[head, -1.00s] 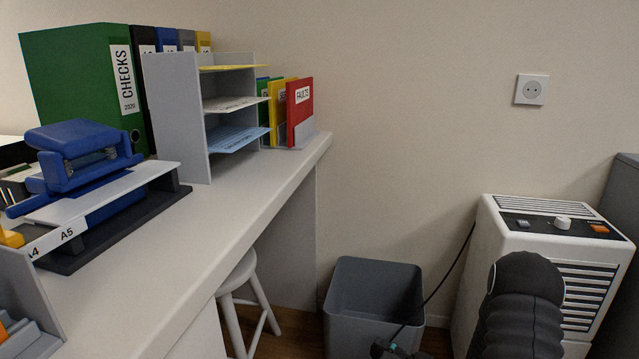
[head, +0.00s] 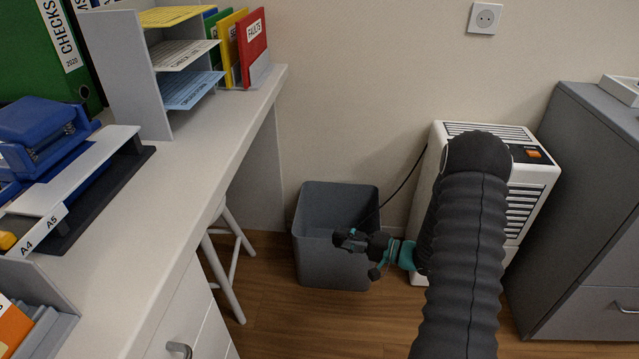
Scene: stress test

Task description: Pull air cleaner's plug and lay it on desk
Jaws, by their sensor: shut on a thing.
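The air cleaner (head: 487,132) is a white box with louvres on its front. It stands on the floor against the wall, partly hidden by my arm. Its black cord (head: 402,187) runs from its back left down to my gripper (head: 347,239). My gripper is in front of the grey bin, shut on the plug at the cord's end. The plug itself is too small and dark to make out. The wall socket (head: 485,18) is empty. The white desk (head: 205,170) is at the left, and my gripper is to the right of it and lower than its top.
The grey waste bin (head: 320,262) stands behind my gripper. A white stool (head: 226,272) is under the desk. A letter rack (head: 117,72), a blue hole punch (head: 45,125) and binders crowd the desk's back and left. Its right strip is bare. A grey cabinet (head: 570,190) stands at the right.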

